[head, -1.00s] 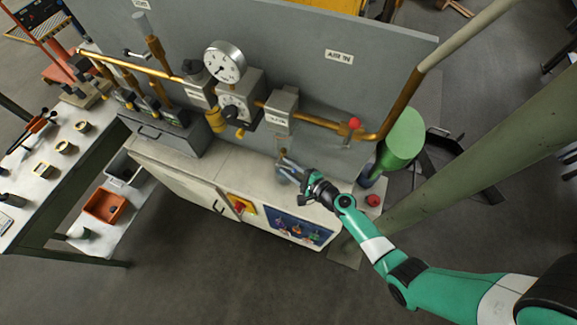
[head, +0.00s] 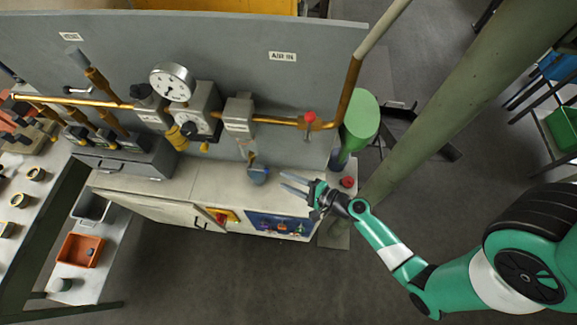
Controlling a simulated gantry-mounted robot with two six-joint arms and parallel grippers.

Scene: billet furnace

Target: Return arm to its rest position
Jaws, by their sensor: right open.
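My right arm is green and white and comes in from the lower right of the head view. Its gripper (head: 294,184) is open and empty. It points left over the right part of the pale bench top (head: 205,180). A small blue-grey cup-like part (head: 258,175) hangs below the pipe unit (head: 239,115), left of the fingertips and apart from them. My left gripper does not show.
A grey panel carries a copper pipe (head: 270,119), a round gauge (head: 172,82) and a red-knobbed valve (head: 310,118). A green cylinder (head: 360,118) and a slanted post (head: 450,110) stand near the arm. A red button (head: 348,182) sits beside the gripper.

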